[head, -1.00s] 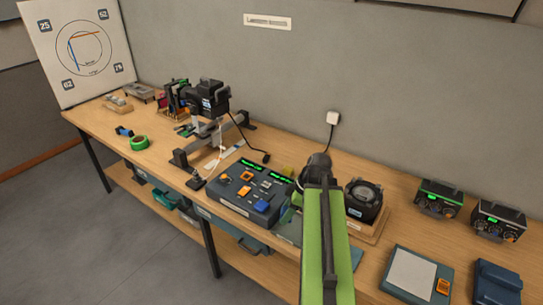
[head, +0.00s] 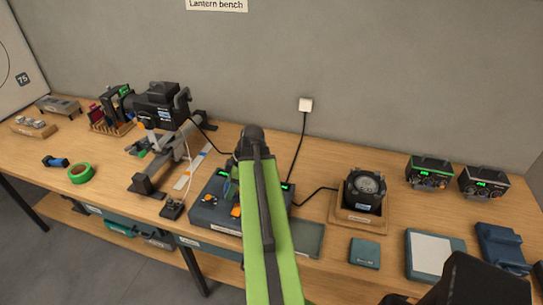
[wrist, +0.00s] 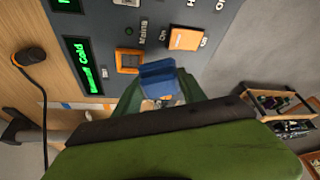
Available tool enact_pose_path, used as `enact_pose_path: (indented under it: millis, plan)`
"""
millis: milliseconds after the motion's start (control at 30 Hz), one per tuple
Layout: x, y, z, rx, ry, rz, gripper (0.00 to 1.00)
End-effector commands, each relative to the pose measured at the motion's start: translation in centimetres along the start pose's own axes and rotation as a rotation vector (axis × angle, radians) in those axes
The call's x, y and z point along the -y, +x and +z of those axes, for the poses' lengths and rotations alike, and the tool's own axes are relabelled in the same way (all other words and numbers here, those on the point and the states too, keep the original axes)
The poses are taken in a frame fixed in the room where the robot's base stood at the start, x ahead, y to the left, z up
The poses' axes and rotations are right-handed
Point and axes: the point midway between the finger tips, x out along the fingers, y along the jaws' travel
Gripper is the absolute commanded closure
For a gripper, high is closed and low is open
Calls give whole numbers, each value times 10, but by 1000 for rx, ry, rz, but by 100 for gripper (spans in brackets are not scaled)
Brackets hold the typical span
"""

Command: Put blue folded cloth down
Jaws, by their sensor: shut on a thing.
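In the wrist view my gripper (wrist: 158,92) has its two green fingers closed on a small blue folded cloth (wrist: 158,76). The cloth is over the dark control console (wrist: 205,62), close to an orange button (wrist: 128,61) and an orange switch (wrist: 186,38). I cannot tell whether the cloth touches the console. In the head view my green arm crosses the console (head: 207,216) and hides much of its middle and right.
A round dial device (head: 364,188) sits on a wooden base right of the console. A teal square (head: 364,253) and a pale-topped box (head: 434,255) lie near the front edge. A black lamp stand (head: 165,108) stands left.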

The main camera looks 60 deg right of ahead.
Motion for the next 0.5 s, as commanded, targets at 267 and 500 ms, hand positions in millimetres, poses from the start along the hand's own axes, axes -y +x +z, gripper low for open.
enact_pose_path:
  millis: [267,500]
  plan:
    - [-1,2,-6,0,-14,-6,96]
    - [-24,-3,4,0,6,3,96]
